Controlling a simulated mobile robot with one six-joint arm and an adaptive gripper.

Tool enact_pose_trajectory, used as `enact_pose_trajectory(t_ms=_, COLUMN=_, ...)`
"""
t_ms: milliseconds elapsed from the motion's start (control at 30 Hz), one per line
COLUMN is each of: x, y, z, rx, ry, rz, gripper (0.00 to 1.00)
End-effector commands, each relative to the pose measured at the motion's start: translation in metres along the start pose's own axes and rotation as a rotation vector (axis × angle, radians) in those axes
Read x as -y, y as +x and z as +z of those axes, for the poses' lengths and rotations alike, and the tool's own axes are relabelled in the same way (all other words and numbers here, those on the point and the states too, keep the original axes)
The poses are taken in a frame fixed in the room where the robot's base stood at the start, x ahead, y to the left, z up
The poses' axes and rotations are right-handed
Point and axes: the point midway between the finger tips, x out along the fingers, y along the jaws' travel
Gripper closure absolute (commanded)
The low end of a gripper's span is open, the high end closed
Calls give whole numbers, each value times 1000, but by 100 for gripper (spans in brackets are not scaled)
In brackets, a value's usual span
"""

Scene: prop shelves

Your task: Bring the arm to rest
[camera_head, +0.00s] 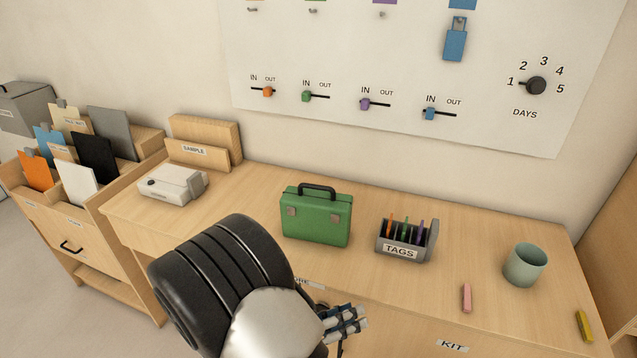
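My arm, with black ribbed and silver links, reaches in from the bottom of the view in front of the wooden desk (400,290). My gripper (350,320) shows at the bottom centre, near the front edge of the desk and partly hidden behind the arm. It is small and seen at an angle, so I cannot tell whether its fingers are open or shut. No held object can be made out. A green case (317,220) stands upright on the desk beyond the arm, with its black handle up.
The grey tags holder (402,248), pink stick (467,298), green cup (524,265) and yellow stick (584,325) are on the desk to the right. A white device (172,185) is on the left. The wall board (330,55) has sliders, a dial and a hanging blue tag (455,42).

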Motion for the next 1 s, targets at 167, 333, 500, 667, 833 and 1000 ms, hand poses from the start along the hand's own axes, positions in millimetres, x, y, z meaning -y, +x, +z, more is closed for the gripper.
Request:
enact_pose_trajectory(t_ms=167, x=75, y=21, z=7, rx=-314, ry=418, rz=-78, gripper=70)
enact_pose_trajectory(t_ms=333, x=134, y=25, z=-2, rx=-584, ry=819, rz=-174, gripper=70)
enact_pose_trajectory(t_ms=500, x=179, y=16, z=-13, rx=-836, ry=1233, rz=-283, gripper=70)
enact_pose_trajectory(t_ms=667, x=211, y=0, z=-20, rx=-1059, ry=1625, rz=-393, gripper=70)
enact_pose_trajectory(t_ms=833, x=236, y=-20, z=-20, rx=-1286, ry=2042, rz=-509, gripper=70)
enact_pose_trajectory(t_ms=1000, x=254, y=-38, z=-12, rx=-1480, ry=2391, rz=-598, gripper=70)
